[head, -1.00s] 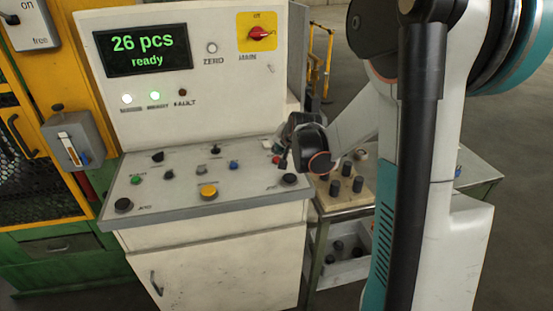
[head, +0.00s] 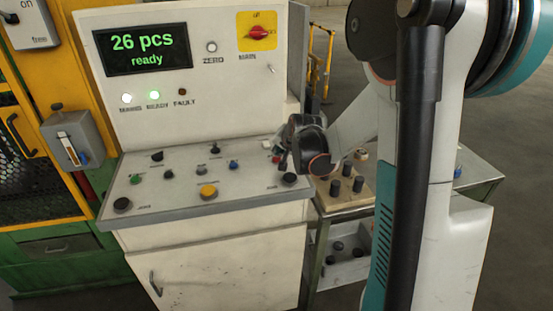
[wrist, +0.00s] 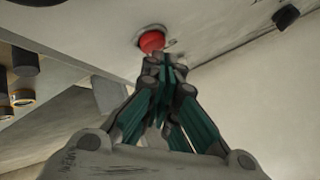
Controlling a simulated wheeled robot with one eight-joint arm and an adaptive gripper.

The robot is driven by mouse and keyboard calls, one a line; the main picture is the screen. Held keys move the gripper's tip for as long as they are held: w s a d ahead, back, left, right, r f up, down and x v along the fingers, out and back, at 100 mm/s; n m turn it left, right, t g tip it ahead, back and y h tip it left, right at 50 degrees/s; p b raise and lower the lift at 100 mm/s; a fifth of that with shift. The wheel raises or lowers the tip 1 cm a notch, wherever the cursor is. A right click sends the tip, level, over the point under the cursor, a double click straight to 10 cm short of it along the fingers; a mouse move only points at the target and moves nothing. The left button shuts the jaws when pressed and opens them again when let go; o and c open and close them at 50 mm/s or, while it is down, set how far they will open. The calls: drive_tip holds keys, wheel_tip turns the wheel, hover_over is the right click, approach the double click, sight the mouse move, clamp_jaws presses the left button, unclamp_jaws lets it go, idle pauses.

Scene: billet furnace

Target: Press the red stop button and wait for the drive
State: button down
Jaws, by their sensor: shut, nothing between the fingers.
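The red stop button (wrist: 151,40) shows in the wrist view on the pale panel face, just beyond my fingertips. In the head view only a small bit of red (head: 276,160) shows at the right of the sloping console, mostly hidden by my gripper (head: 284,162). In the wrist view my gripper (wrist: 162,62) is shut and empty, its tips close to the button's lower edge. I cannot tell whether they touch it. The display (head: 139,48) reads "26 pcs ready". Two lamps below it are lit; the fault lamp (head: 182,92) looks unlit.
The console (head: 180,205) also carries a yellow button (head: 208,191), a green button (head: 135,180), a blue button (head: 234,165) and several black knobs. A red main switch (head: 259,33) sits above. A side table (head: 478,170) with black cylinders stands at right.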

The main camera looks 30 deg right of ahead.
sight(279, 158)
drive_tip(key=shift+f+b, duration=0.35)
drive_tip(key=shift+f, duration=0.05)
idle(0.4)
idle(0.4)
drive_tip(key=shift+r+p, duration=0.6)
drive_tip(key=shift+r, duration=0.25)
drive_tip(key=shift+r+p, duration=1.8)
drive_tip(key=shift+r, duration=0.7)
